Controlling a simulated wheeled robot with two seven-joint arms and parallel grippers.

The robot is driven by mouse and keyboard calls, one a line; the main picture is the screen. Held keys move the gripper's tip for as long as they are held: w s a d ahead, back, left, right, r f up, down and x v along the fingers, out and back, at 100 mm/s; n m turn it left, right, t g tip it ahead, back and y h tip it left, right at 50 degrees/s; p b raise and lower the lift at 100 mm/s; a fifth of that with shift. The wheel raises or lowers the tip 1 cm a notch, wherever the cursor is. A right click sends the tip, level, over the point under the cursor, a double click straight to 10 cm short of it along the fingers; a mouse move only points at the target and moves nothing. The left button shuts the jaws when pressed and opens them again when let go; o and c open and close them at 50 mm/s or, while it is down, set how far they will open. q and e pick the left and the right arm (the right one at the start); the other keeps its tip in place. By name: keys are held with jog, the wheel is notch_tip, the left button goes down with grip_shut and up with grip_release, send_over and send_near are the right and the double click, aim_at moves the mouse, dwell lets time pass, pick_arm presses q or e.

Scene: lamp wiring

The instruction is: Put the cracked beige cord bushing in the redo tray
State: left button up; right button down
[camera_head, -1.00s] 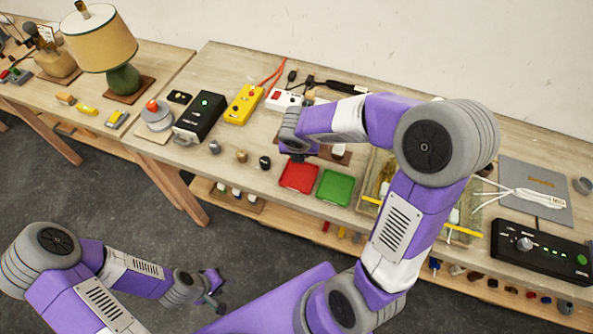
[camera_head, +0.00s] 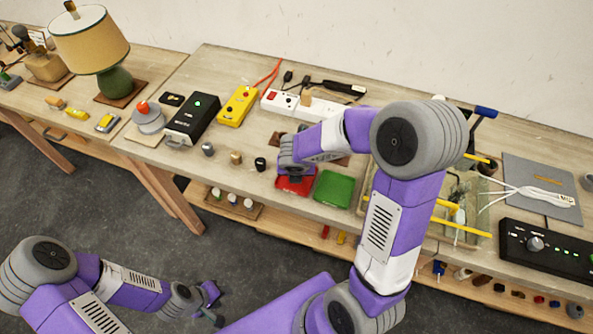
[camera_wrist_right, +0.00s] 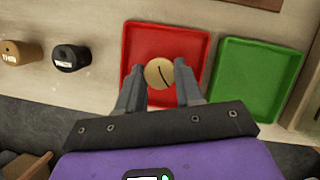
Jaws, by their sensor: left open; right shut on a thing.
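The beige cord bushing (camera_wrist_right: 159,73) is a round, pale disc with a dark crack line across its face. My right gripper (camera_wrist_right: 160,82) is shut on it and holds it over the red tray (camera_wrist_right: 190,37). I cannot tell whether the bushing touches the tray floor. In the head view my right gripper (camera_head: 294,174) covers part of the red tray (camera_head: 290,188), and the bushing is hidden there. No label shows on the tray. My left gripper (camera_head: 216,304) is open and empty, low in front of the bench.
A green tray (camera_head: 334,188) lies just right of the red one. A black bushing (camera_head: 260,164), a tan one (camera_head: 236,157) and a grey one (camera_head: 208,149) stand to the left. A white power strip (camera_head: 300,104) lies behind my right forearm.

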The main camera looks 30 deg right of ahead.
jog(key=shift+f, duration=0.15)
jog(key=c, duration=0.7)
grip_release()
jog(key=shift+c, duration=0.2)
